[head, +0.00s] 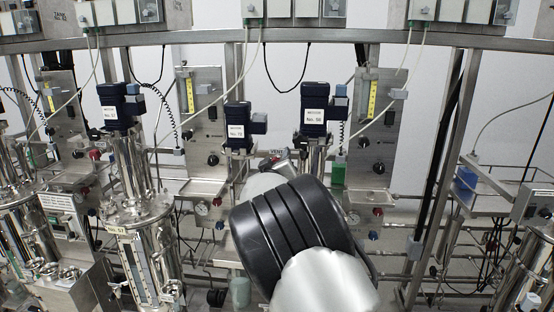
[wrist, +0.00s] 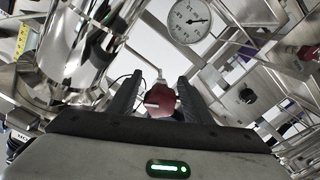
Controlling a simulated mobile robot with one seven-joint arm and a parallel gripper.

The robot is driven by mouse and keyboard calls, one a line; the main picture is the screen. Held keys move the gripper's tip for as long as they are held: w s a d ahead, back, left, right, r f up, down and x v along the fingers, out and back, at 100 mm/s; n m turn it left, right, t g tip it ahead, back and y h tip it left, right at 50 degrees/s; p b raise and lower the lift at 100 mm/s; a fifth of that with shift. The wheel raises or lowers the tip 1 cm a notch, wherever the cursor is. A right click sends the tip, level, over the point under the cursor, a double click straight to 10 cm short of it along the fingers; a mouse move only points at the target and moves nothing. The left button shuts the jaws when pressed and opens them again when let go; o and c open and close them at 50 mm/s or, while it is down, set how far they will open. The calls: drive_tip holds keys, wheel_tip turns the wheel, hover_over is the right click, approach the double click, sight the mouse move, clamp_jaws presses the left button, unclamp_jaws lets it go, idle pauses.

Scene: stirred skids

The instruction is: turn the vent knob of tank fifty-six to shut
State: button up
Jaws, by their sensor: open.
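In the wrist view, a dark red knob (wrist: 160,100) with a pale mark on its face sits between the two fingers of my gripper (wrist: 160,77). The fingers are apart, with a gap visible on either side of the knob. How deep the knob lies between them is hard to judge. In the head view, a dark blue motor (head: 314,108) carries a label that seems to read No. 56. Its tank below is mostly hidden by my arm. A small vent sign (head: 277,153) shows just above my arm.
In the wrist view, a round gauge (wrist: 188,18) is above the knob, and a shiny steel vessel (wrist: 75,45) is at left. Another red knob (wrist: 308,53) is at right. In the head view, tank 57 (head: 150,255) stands at left, among pipes and metal frames.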

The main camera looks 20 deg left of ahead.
drive_tip(key=c, duration=1.1)
